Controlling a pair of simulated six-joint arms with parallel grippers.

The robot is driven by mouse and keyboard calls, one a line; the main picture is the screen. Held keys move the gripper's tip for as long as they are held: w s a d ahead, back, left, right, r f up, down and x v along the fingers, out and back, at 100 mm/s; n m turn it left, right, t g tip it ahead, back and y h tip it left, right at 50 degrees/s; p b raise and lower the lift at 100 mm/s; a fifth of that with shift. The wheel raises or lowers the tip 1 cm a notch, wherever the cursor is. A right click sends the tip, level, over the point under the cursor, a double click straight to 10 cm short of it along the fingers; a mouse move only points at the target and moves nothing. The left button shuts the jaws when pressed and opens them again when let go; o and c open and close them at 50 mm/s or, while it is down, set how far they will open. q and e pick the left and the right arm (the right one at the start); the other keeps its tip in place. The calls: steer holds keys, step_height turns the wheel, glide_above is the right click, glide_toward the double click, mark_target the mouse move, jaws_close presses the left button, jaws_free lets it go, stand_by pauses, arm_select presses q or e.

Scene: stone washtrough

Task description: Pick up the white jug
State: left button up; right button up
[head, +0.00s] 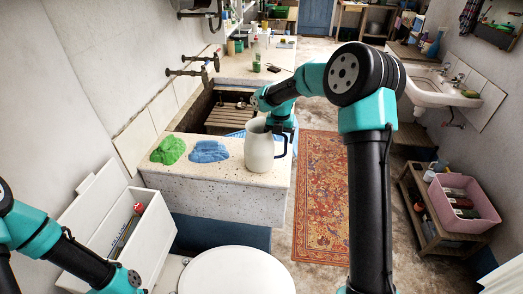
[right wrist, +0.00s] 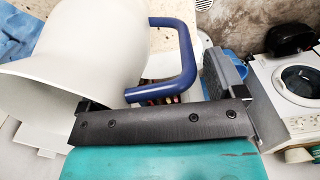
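The white jug (head: 259,152) stands upright on the front end of the speckled stone trough (head: 225,178). Its blue handle (head: 284,146) points right. My right gripper (head: 281,128) is at the handle side of the jug, just above the stone top. In the right wrist view the jug (right wrist: 95,45) fills the left side, and its blue handle (right wrist: 183,55) lies between the widely spaced fingers of my open right gripper (right wrist: 155,95). I cannot tell whether a finger touches the jug. My left arm shows at the lower left in the head view, but its gripper is out of frame.
A green cloth (head: 168,150) and a blue cloth (head: 208,151) lie left of the jug. The trough basin with a wooden rack (head: 230,112) is behind. A patterned rug (head: 320,200) covers the floor at right. A round white lid (head: 238,272) is in front.

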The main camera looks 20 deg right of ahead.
jaws_close()
steer(key=shift+r, duration=0.15)
stand_by(0.6)
